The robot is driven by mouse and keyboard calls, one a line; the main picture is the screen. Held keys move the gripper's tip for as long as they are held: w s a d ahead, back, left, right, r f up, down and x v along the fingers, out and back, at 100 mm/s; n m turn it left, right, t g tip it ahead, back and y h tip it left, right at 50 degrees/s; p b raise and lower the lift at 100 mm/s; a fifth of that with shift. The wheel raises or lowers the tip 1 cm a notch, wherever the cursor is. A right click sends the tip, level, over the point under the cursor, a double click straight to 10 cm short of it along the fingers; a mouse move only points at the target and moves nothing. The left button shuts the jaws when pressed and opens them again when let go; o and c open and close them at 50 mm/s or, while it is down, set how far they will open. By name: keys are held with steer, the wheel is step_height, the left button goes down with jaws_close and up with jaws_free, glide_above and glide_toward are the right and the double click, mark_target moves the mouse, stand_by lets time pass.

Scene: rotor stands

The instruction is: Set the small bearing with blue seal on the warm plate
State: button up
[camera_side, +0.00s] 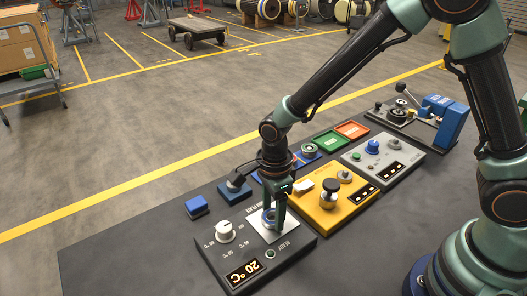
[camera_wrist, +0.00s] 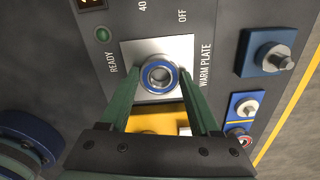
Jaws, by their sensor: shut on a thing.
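The small bearing with blue seal (camera_wrist: 159,88) is between the two fingers of my gripper (camera_wrist: 160,78), with its bore facing the wrist camera. It also shows in the side view (camera_side: 267,216), partly hidden by a finger. My gripper (camera_side: 273,217) is shut on it and points down over the warm plate. The warm plate (camera_wrist: 132,50) is a pale square labelled WARM PLATE on a dark console, and it also shows in the side view (camera_side: 257,225). The bearing is over the plate's area; whether it touches the surface is hard to tell.
The dark console has a white knob (camera_side: 225,231) and a 20°C display (camera_side: 243,273). A yellow console (camera_side: 325,205) stands close on the right. The table's left end is clear.

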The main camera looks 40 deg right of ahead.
steer(key=o, duration=1.5)
steer(key=shift+o, duration=0.4)
step_height(320, 180, up, 8)
stand_by(0.4)
steer(key=s+d+r+n+t, duration=0.2)
steer(key=d+r+n, duration=0.4)
steer(key=n, duration=0.4)
steer(key=s+d+r+n+t, duration=0.3)
steer(key=s+d+r+n, duration=0.1)
steer(key=d+r+n, duration=0.3)
steer(key=d+n, duration=0.2)
steer(key=n, duration=0.1)
steer(key=shift+s+d+t, duration=0.25)
steer(key=shift+s+t, duration=0.05)
steer(key=shift+s, duration=0.1)
